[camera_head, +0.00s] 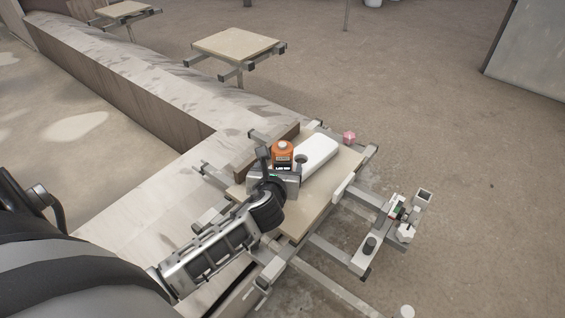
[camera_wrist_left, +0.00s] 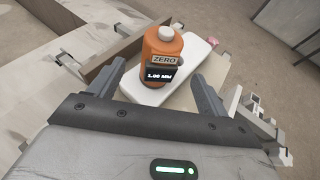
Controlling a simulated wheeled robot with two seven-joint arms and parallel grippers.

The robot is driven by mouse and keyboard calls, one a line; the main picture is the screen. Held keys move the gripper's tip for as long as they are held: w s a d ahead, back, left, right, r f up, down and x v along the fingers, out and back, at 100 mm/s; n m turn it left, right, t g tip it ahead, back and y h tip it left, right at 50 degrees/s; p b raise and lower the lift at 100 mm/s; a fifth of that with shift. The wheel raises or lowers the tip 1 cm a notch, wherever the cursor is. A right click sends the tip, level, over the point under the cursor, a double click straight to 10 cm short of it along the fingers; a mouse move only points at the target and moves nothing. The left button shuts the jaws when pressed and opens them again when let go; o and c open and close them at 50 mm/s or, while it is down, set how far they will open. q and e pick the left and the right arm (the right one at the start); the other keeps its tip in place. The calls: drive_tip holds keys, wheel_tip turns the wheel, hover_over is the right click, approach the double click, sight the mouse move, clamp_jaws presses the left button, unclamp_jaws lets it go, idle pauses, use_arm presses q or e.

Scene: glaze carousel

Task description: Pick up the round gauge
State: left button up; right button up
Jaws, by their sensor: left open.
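The round gauge (camera_head: 282,156) is an orange, bottle-shaped body with a pale cap, standing upright at the white slab on the pale board. In the left wrist view the gauge (camera_wrist_left: 161,50) shows a "ZERO" label and a black panel reading "1.00 MM". My left gripper (camera_head: 280,170) is on the near side of the gauge. In the left wrist view its open fingers (camera_wrist_left: 157,77) are spread to either side of the gauge's lower part, with nothing clamped. The gauge's base is partly hidden. My right gripper is not in view.
The white slab (camera_head: 318,152) with a dark round hole lies on the board (camera_head: 305,218). A pink piece (camera_head: 349,137) sits at the board's far edge. A metal frame arm (camera_head: 330,250) with small fittings extends right. A brown block (camera_head: 262,153) borders the left side.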

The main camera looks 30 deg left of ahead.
sight(283, 152)
use_arm(q)
drive_tip(key=b+x, duration=0.2)
drive_tip(key=x, duration=0.7)
drive_tip(key=shift+w+a+r, duration=0.1)
drive_tip(key=shift+w, duration=0.15)
drive_tip(key=c, duration=1.1)
drive_tip(key=shift+r, duration=0.1)
